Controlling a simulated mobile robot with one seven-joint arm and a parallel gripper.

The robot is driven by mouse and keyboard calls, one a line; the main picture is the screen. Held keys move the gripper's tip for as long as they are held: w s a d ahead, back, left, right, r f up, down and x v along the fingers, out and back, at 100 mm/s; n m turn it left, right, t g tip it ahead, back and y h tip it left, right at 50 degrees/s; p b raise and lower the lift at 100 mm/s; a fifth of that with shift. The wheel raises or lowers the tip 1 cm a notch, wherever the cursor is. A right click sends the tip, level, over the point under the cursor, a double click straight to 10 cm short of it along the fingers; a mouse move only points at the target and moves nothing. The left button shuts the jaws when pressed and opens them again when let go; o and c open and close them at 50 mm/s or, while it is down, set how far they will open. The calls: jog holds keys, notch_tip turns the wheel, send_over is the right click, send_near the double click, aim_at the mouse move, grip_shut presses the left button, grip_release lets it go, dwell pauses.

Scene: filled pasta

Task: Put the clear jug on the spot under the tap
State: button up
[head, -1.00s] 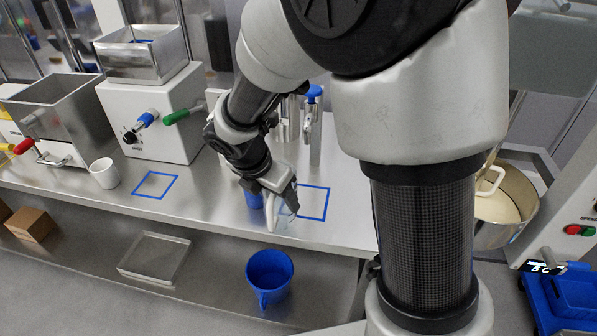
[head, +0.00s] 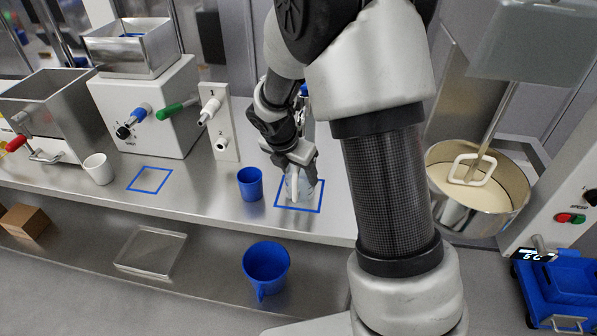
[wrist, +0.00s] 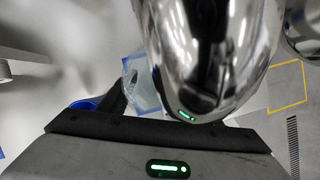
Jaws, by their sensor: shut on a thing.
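The clear jug (head: 305,184) is see-through and partly hidden by my gripper (head: 297,172), which is shut on it. In the head view the jug appears within the blue square outline (head: 299,209) on the steel counter. I cannot tell whether its base touches the counter. The tap is mostly hidden behind my arm in the head view. In the wrist view a large chrome body (wrist: 205,45), apparently the tap, is close in front of my gripper. Part of the clear jug (wrist: 136,78) shows left of it.
A blue cup (head: 250,184) stands just left of the outline. A white panel with two spouts (head: 215,125), a white cup (head: 98,168) and another blue outline (head: 150,180) are further left. A blue jug (head: 266,268) is on the lower shelf. A mixing bowl (head: 480,205) stands right.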

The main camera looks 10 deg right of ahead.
jog(key=shift+f, duration=0.15)
jog(key=o, duration=1.1)
